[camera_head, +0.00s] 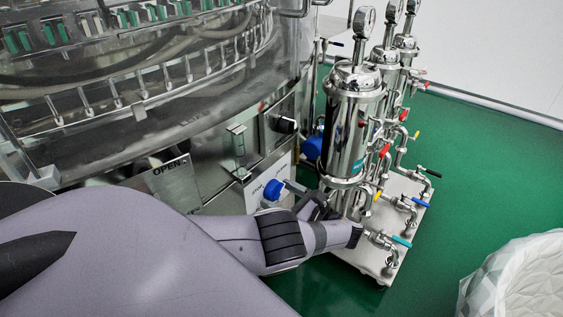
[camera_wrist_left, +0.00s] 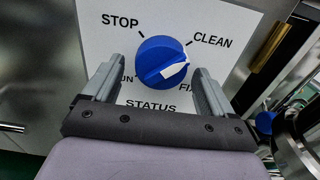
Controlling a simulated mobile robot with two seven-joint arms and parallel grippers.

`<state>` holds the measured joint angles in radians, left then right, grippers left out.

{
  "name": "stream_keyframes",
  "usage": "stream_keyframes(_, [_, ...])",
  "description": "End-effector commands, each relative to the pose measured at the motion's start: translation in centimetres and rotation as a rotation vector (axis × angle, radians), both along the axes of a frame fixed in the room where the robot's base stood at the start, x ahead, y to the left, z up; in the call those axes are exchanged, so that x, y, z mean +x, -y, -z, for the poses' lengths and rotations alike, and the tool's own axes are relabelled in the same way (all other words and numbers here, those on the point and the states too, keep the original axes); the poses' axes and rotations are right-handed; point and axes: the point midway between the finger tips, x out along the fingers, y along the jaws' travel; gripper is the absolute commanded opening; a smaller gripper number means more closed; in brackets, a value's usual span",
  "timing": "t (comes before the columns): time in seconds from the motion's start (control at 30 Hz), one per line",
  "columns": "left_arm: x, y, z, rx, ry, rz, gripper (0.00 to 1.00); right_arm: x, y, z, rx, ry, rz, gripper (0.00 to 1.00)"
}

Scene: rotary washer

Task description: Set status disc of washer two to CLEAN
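The status disc (camera_wrist_left: 158,57) is a round blue knob with a white pointer mark on a white panel (camera_wrist_left: 225,22) in the left wrist view. The panel reads STOP at upper left, CLEAN at upper right and STATUS below; FIX and another label are partly covered. The white mark (camera_wrist_left: 176,69) faces right, between CLEAN and FIX. My left gripper (camera_wrist_left: 157,70) is open, one finger on each side of the knob; I cannot tell whether they touch it. In the head view the blue knob (camera_head: 273,189) shows beside my left gripper (camera_head: 308,200). My right gripper is not seen.
The washer (camera_head: 130,90) with its glass drum fills the upper left. An OPEN label plate (camera_head: 178,185) and a black knob (camera_head: 287,124) are on its front. Steel filter cylinders (camera_head: 352,120) with gauges and valves stand on a cart (camera_head: 400,215) close right. Green floor lies beyond.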

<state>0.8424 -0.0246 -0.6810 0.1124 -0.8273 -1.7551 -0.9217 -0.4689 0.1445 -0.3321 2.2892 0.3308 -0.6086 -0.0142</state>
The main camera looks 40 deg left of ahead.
Motion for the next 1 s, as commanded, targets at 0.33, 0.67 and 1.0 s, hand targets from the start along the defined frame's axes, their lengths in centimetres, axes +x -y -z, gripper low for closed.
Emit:
stream_keyframes(0.33, [0.2,0.9,0.1,-0.002,0.001,0.002,0.85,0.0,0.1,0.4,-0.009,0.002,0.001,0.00])
stream_keyframes(0.67, [0.7,6.0,0.3,-0.001,0.001,0.002,0.85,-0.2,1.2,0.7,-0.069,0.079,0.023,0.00])
stream_keyframes(1.0, [0.8,7.1,0.0,0.000,0.001,0.000,0.85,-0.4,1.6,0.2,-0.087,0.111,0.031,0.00])
